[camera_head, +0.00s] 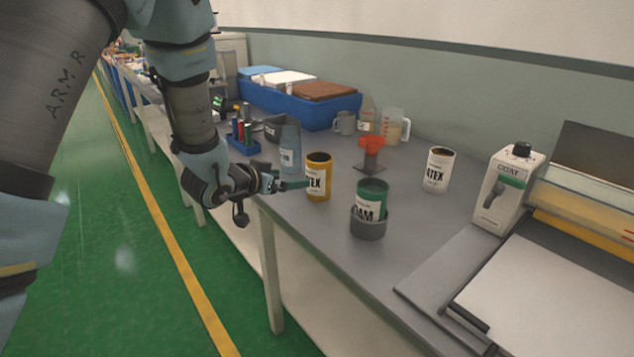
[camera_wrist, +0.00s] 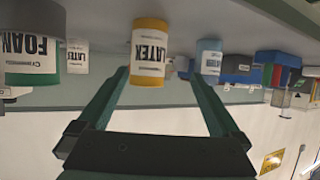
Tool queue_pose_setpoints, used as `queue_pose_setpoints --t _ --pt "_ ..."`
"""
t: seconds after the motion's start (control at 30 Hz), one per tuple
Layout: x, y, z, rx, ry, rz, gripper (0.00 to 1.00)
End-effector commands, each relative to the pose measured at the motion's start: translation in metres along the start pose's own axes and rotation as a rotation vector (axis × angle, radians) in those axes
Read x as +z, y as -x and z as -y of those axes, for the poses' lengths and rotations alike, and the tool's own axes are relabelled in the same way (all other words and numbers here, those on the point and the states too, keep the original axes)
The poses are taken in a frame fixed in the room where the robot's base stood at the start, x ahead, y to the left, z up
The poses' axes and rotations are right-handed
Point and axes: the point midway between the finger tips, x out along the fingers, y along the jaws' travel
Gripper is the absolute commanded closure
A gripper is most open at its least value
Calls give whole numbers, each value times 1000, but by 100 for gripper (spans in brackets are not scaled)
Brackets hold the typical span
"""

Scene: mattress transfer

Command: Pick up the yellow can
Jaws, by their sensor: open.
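The yellow can (camera_head: 318,168), with a white label, stands upright on the grey bench near its front edge. In the wrist view, which is upside down, the yellow can (camera_wrist: 150,38) sits between and beyond the tips of my two green fingers. My gripper (camera_head: 293,185) is open and empty, just left of the can at about its lower half. In the wrist view my gripper (camera_wrist: 159,74) has its fingers spread wider than the can. I cannot tell whether a finger touches the can.
A green can (camera_head: 371,195) in a grey holder stands to the right. A blue bottle (camera_head: 290,153) stands behind and left of the yellow can. A white can (camera_head: 438,172), a red-topped stand (camera_head: 370,158) and a coating machine (camera_head: 503,190) are farther right. The bench edge is close.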

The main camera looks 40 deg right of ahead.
Motion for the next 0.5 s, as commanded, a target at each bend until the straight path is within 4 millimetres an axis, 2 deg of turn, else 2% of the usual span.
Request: queue_pose_setpoints --t 0.03,0.13,0.3,0.5 --pt "0 -6 -10 24 -8 -13 0" --pt "-4 -19 -17 43 -13 -26 0" --pt "-6 -45 -17 41 -13 -27 0" --pt "-5 -62 -17 40 -12 -26 0"
